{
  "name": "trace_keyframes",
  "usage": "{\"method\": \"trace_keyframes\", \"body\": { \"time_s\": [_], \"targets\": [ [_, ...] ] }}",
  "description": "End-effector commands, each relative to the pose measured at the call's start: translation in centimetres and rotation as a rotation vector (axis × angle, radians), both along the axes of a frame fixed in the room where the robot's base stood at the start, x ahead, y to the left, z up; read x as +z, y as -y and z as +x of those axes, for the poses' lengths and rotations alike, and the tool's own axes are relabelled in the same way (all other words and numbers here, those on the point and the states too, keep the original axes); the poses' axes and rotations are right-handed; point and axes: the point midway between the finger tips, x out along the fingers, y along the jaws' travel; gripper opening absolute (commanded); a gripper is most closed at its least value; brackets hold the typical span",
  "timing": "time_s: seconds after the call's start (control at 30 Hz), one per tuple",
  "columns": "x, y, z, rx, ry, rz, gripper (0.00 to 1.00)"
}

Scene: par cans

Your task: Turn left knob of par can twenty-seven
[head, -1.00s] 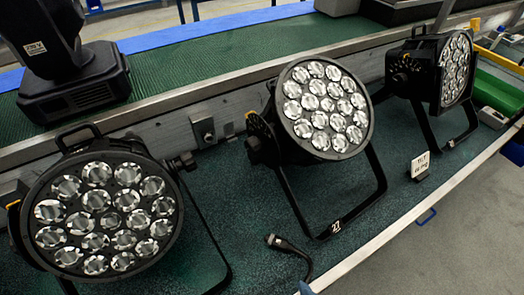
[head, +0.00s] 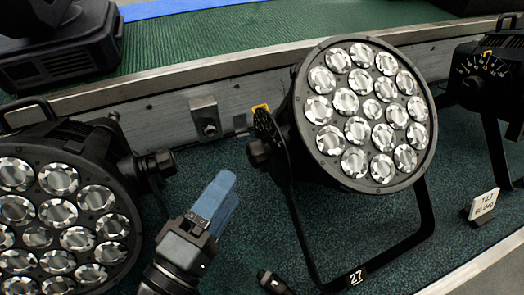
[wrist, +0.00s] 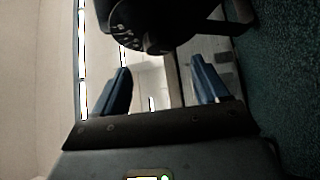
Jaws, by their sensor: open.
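Par can twenty-seven (head: 368,112) stands tilted in its black bracket in the middle of the head view, its lens face toward me.
Another par can (head: 55,215) stands close on the left, near my gripper. A third one (head: 490,75) is at the right edge, beside a small tilt sign (head: 484,203). A black cable plug (head: 273,281) lies at the front. A metal rail (head: 205,118) runs behind.

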Motion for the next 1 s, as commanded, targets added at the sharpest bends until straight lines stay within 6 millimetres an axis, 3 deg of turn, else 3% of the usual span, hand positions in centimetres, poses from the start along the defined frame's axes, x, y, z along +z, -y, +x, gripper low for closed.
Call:
{"method": "trace_keyframes", "body": {
  "time_s": [0.17, 0.6, 1.0],
  "targets": [
    [0.2, 0.7, 1.1, -0.007, 0.005, -0.002, 0.74],
    [0.5, 3.8, 6.1, -0.004, 0.003, -0.002, 0.74],
    [0.5, 4.1, 6.6, -0.002, 0.002, -0.001, 0.71]
  ]
}}
